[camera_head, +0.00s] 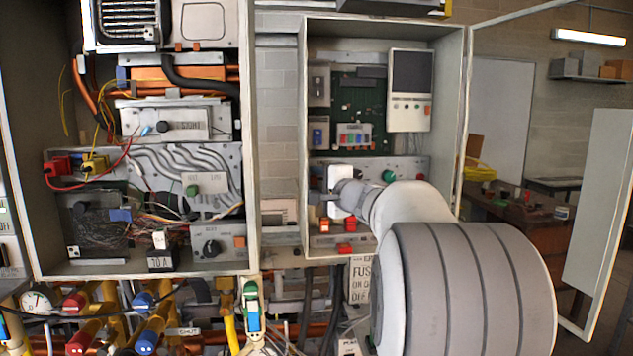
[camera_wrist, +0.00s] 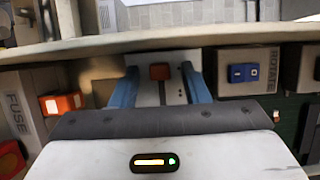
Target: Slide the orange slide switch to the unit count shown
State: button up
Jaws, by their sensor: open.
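In the wrist view, a small orange switch knob (camera_wrist: 160,72) sits on a pale plate (camera_wrist: 150,92) with a dark slot line beside the knob. The two blue fingers of my gripper (camera_wrist: 159,68) are apart, one on each side of the knob. I cannot tell whether either finger touches it. In the head view, my gripper (camera_head: 330,194) is at the lower panel of the right-hand cabinet, and my arm and hand hide the switch. A wall controller (camera_head: 410,90) with a dark screen hangs above it. I cannot read any count.
The right-hand cabinet (camera_head: 312,130) has raised side walls and an open door (camera_head: 600,200). A green knob (camera_head: 389,176) and red-orange buttons (camera_head: 346,249) are near my gripper. The wrist view shows a blue switch box (camera_wrist: 243,72) and an orange button (camera_wrist: 62,104).

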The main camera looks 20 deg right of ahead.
jog(key=shift+c, duration=0.3)
grip_shut()
